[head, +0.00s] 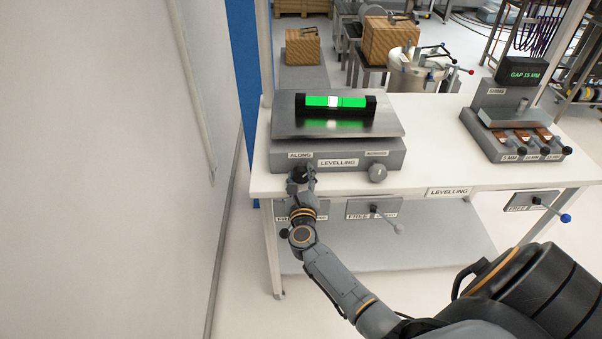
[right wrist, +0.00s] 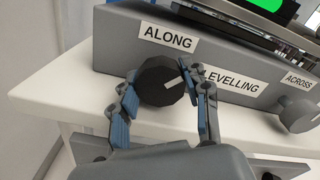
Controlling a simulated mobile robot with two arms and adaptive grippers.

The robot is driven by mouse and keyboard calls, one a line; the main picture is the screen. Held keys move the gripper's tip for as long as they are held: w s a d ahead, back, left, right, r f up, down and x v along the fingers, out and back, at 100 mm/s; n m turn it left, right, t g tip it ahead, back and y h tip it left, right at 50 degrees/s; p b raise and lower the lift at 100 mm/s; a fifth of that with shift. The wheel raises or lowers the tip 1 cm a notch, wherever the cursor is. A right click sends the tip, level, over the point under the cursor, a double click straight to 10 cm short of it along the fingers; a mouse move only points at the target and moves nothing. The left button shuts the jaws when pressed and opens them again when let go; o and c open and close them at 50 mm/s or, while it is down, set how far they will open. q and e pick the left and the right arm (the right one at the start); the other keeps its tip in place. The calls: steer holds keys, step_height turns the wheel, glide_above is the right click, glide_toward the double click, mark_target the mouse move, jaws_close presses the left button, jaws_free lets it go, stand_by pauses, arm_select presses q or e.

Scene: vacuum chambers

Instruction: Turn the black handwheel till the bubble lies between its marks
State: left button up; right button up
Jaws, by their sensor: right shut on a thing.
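The black handwheel (right wrist: 161,82) sits on the front of the grey levelling block (right wrist: 112,48), below the ALONG label. A pale line on its face points up and right. My right gripper (right wrist: 165,98) is shut on the handwheel, a finger on each side; in the head view the gripper (head: 301,178) partly hides the wheel. The level (head: 315,112), a black holder with a green vial, lies on the steel plate (head: 288,124). Its pale bubble (head: 334,101) shows near the vial's middle; its exact place against the marks is too small to tell. My left gripper is not in view.
A grey knob (head: 377,173) sits under the ACROSS label. A gap gauge stand (head: 490,140) is at the right of the white bench (head: 430,170). Levers (head: 385,217) project below the bench front. A pale wall (head: 110,170) stands at left.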

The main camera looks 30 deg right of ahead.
steer(key=shift+n, duration=1)
steer(key=o, duration=1.2)
steer(key=shift+c, duration=0.2)
steer(key=shift+s+a+f, duration=0.1)
steer(key=shift+a, duration=0.05)
steer(key=shift+s+a, duration=0.2)
steer(key=shift+s, duration=0.05)
steer(key=v, duration=0.7)
